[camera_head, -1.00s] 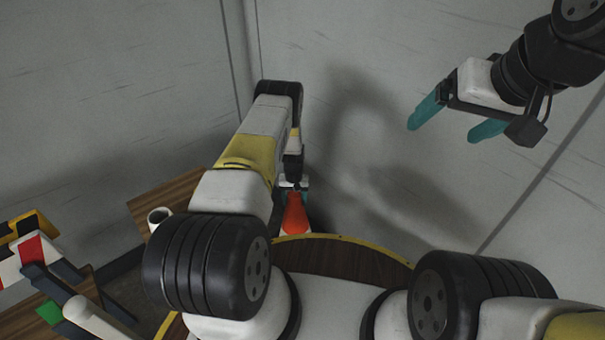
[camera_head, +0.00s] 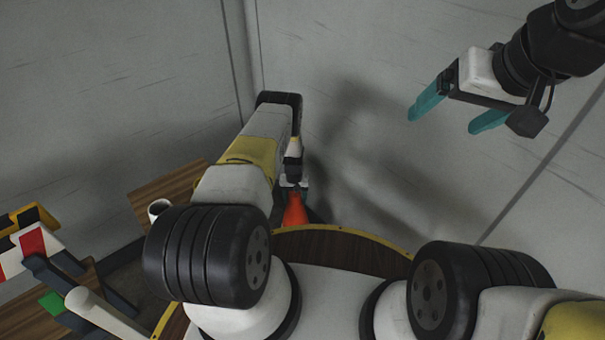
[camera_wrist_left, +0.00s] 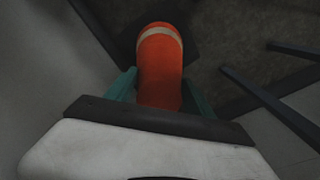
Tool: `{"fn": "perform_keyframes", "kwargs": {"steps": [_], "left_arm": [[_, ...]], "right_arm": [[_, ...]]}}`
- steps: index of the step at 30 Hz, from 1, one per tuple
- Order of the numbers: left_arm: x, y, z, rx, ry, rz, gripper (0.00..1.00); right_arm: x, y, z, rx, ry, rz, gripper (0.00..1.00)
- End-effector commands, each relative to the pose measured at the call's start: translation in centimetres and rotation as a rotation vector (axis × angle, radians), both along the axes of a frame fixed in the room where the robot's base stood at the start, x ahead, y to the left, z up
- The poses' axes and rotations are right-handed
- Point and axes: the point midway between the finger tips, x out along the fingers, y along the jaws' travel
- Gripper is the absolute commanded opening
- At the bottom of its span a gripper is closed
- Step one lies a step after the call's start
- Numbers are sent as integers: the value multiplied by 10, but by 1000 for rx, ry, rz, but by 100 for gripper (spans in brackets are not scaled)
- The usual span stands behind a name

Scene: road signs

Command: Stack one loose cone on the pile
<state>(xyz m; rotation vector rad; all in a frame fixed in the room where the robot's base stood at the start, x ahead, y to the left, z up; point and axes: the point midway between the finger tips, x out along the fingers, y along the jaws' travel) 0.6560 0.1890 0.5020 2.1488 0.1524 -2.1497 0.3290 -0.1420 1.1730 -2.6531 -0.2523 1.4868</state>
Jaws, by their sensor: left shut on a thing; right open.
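An orange cone (camera_head: 294,211) hangs under my left gripper (camera_head: 294,185) in the head view. In the left wrist view the cone (camera_wrist_left: 160,62) is orange with a pale band and a dark base at its far end. The teal fingers of my left gripper (camera_wrist_left: 158,90) lie on both sides of it, shut on it. My right gripper (camera_head: 449,112) is open and empty, high in front of the wall at the right. I see no pile of cones in these frames.
Red-white and yellow-black sign pieces (camera_head: 30,235) are at the far left. Grey walls close in behind. Dark thin bars (camera_wrist_left: 268,100) cross the wrist view's right side.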

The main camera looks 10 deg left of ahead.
Motion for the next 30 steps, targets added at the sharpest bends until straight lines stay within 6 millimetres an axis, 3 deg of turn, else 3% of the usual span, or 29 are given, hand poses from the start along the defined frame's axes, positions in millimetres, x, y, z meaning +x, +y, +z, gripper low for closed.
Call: {"fn": "perform_keyframes", "kwargs": {"steps": [21,22,25,30], "left_arm": [[-1,0,-1,0,-3,0,0],[-1,0,-1,0,-3,0,67],[-2,0,-1,0,-2,0,87],[-2,0,-1,0,-1,0,87]], "right_arm": [[0,0,0,0,0,0,87],[0,0,0,0,0,0,87],[0,0,0,0,0,0,87],[0,0,0,0,0,0,87]]}}
